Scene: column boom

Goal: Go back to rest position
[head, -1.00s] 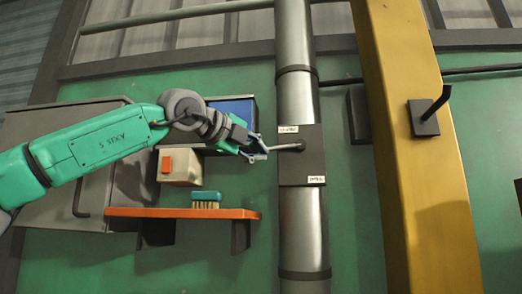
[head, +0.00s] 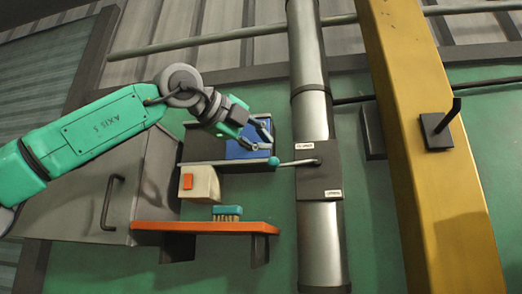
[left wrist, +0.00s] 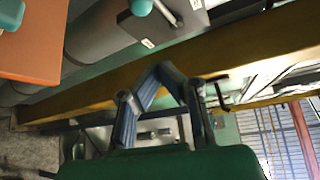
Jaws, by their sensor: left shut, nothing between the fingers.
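My left gripper (head: 268,135) is at the upper middle of the head view, with its arm coming in from the left. It is shut and empty, in front of a blue bin and a little above the lever. In the left wrist view its blue-grey fingers (left wrist: 165,66) converge at the tips. The lever (head: 298,162) has a teal ball knob (head: 273,162) and sticks out leftward from a dark plate (head: 319,181) on the pipe. The knob also shows at the top of the left wrist view (left wrist: 141,6), apart from the fingers. My right gripper is not in view.
A grey vertical pipe (head: 322,240) and a yellow column (head: 425,130) stand to the right. An orange shelf (head: 190,227) with a teal brush (head: 227,211) lies below the gripper. A cream box (head: 200,184), the blue bin (head: 247,143) and a grey cabinet (head: 90,210) are close by.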

